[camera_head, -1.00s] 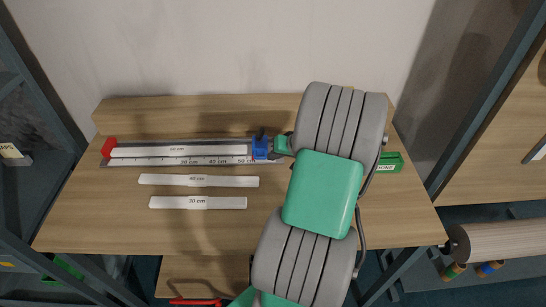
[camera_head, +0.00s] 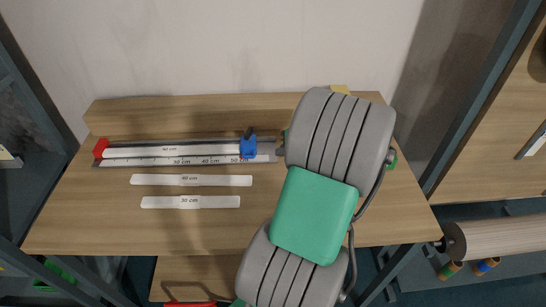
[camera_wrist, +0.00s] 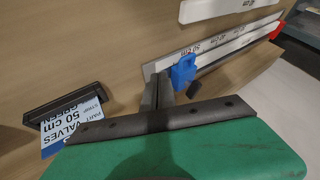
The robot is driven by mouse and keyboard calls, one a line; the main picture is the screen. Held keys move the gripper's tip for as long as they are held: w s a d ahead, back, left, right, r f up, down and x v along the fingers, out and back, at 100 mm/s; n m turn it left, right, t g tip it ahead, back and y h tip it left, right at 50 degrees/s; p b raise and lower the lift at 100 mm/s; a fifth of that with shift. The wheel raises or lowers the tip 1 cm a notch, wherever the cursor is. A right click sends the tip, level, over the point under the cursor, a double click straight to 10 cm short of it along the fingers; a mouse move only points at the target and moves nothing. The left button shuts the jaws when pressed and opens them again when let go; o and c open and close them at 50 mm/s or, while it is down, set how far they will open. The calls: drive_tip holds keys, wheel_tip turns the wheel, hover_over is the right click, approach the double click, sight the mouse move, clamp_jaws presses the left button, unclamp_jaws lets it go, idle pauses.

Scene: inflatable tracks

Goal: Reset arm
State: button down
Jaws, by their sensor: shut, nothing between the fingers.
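My gripper (camera_wrist: 158,92) shows in the wrist view as two dark fingers close together beyond its green body. They are shut, with nothing between them, close beside the blue clamp (camera_wrist: 184,70). In the head view my grey and green arm hides the gripper. The blue clamp (camera_head: 248,147) sits at the right end of the metal ruler track (camera_head: 265,155), which has a red end piece (camera_head: 100,148) at its left. A white strip (camera_head: 200,149) lies along the track between them.
Two loose white strips, 40 cm (camera_head: 190,180) and 30 cm (camera_head: 190,202), lie in front of the track on the wooden table (camera_head: 90,220). A dark holder (camera_wrist: 58,104) with a label card (camera_wrist: 75,128) stands left in the wrist view. The table's left front is clear.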

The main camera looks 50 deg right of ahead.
drive_tip(key=w+a+r+n+g, duration=0.2)
drive_tip(key=a+r, duration=0.1)
drive_tip(key=a, duration=0.6)
drive_tip(key=w+a+r+n+g, duration=0.1)
drive_tip(key=w+a+r+n, duration=0.1)
drive_tip(key=a, duration=0.7)
drive_tip(key=s+a+n+g, duration=0.1)
drive_tip(key=s+a+n, duration=0.2)
drive_tip(key=s+a, duration=0.5)
drive_tip(key=a, duration=0.8)
drive_tip(key=shift+a+r+n+h, duration=0.3)
drive_tip(key=shift+r+n, duration=0.1)
drive_tip(key=c, duration=2.1)
unclamp_jaws()
drive_tip(key=shift+c, duration=0.2)
